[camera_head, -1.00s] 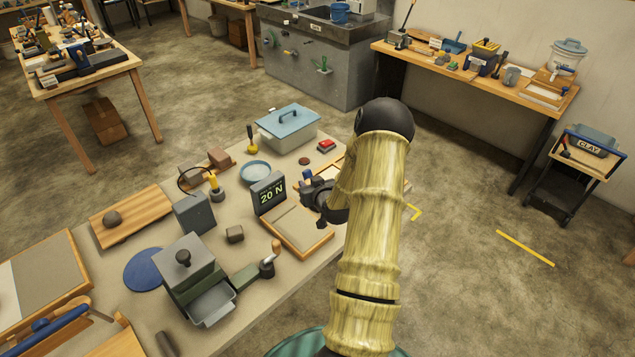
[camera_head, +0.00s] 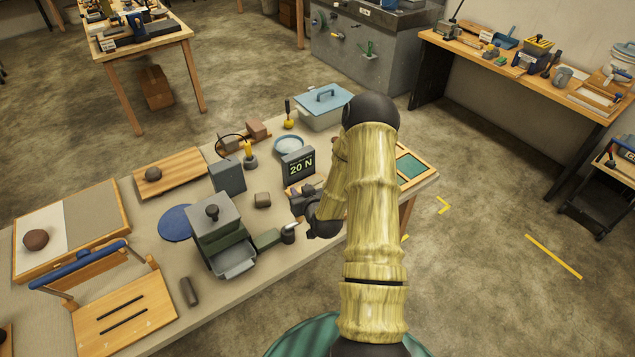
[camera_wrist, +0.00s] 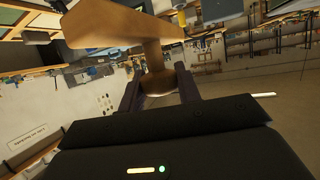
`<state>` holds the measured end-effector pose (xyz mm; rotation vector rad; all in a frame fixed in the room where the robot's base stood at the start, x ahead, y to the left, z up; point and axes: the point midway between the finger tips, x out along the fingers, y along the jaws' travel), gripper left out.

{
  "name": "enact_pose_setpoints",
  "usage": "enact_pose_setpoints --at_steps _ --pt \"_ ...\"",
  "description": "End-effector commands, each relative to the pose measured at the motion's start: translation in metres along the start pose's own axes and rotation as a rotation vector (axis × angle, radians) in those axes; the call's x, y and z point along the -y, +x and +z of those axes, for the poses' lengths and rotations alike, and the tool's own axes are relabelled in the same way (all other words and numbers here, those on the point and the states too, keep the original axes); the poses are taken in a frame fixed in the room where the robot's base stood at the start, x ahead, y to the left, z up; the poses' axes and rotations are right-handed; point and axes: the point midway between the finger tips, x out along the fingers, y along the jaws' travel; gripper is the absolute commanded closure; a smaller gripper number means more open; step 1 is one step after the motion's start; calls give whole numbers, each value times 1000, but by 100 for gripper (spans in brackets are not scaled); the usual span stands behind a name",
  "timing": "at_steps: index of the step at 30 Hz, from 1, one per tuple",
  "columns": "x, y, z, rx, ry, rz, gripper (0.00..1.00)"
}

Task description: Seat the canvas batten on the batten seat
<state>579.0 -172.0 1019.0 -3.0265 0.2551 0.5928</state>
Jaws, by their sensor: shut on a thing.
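In the wrist view my gripper (camera_wrist: 159,88) is shut on the stem of a tan wooden piece (camera_wrist: 118,27). The piece has a broad flat part beyond the fingers and a narrower post with a round foot between them. I take it to be the canvas batten. In the head view my gripper (camera_head: 312,208) is a dark shape over the bench, beside the grey display reading 20 N (camera_head: 298,165), partly behind my arm.
On the bench (camera_head: 222,318), a grey box with a tray (camera_head: 218,235) and crank stands left of my gripper. A wooden-framed green panel (camera_head: 409,166) lies right of my arm. A lidded blue bin (camera_head: 322,105) stands behind. Open floor (camera_head: 480,270) lies right.

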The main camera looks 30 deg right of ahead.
Motion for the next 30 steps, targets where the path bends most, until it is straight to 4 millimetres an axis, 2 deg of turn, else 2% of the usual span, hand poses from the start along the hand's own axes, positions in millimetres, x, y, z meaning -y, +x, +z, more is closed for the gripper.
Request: enact_pose_setpoints --at_steps 1,8,12,18,21,25,30 --pt "15 -1 5 3 -6 -16 90" --pt "87 -16 37 8 -35 -79 90" --pt "128 -23 77 10 -58 -119 90" --pt "150 -21 123 6 -72 -142 90" --pt "155 -18 139 6 -76 -148 90" --pt "159 -17 148 6 -78 -153 90" --pt "160 -18 147 5 -79 -154 90"
